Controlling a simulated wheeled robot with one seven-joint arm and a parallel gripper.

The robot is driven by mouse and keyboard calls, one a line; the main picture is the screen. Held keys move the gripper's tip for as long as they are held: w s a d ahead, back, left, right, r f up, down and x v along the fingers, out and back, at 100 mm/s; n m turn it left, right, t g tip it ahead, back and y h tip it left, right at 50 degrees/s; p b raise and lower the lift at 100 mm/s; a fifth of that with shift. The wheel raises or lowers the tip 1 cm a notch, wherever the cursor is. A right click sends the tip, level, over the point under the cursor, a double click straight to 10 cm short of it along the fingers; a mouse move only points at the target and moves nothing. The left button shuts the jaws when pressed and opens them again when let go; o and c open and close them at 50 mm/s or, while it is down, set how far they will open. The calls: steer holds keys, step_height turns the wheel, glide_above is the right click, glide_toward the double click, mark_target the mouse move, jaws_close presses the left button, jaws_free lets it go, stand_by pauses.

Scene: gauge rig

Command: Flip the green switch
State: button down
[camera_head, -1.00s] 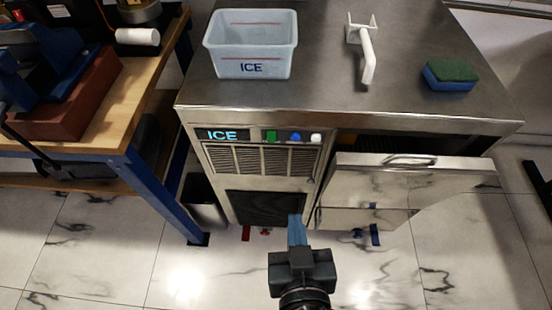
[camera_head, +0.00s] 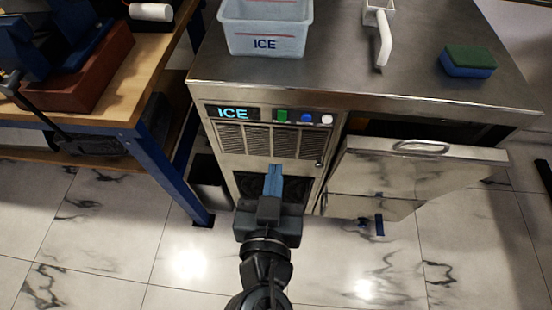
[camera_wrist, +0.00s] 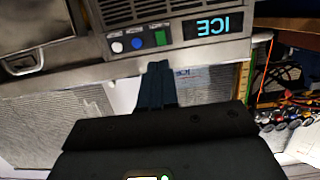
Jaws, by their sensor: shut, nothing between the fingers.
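The green switch (camera_head: 281,116) sits on the front panel of the ice machine (camera_head: 262,150), just right of the lit ICE display. A blue button (camera_head: 306,117) and a white button (camera_head: 326,119) are to its right. In the wrist view the green switch (camera_wrist: 160,38) appears upside down, just beyond my fingertips. My gripper (camera_head: 273,168) is shut and empty, its blue fingers together. In the head view the fingertips show below the switch, in front of the vent grille, and do not appear to touch the switch. My gripper also shows in the wrist view (camera_wrist: 157,68).
The machine's door (camera_head: 415,170) stands open at the right. A white ICE bin (camera_head: 266,28), a white scoop (camera_head: 382,32) and a green-blue sponge (camera_head: 468,61) are on top. A blue-legged workbench (camera_head: 160,160) stands at the left.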

mark_target(282, 121)
steer(key=w, duration=0.4)
steer(key=w+f+p, duration=0.1)
steer(key=w, duration=0.3)
steer(key=w+f, duration=0.1)
steer(key=w, duration=0.3)
steer(key=shift+w+d+f, duration=0.15)
steer(key=shift+d+f, duration=0.05)
steer(key=shift+d, duration=0.05)
steer(key=shift+f, duration=0.1)
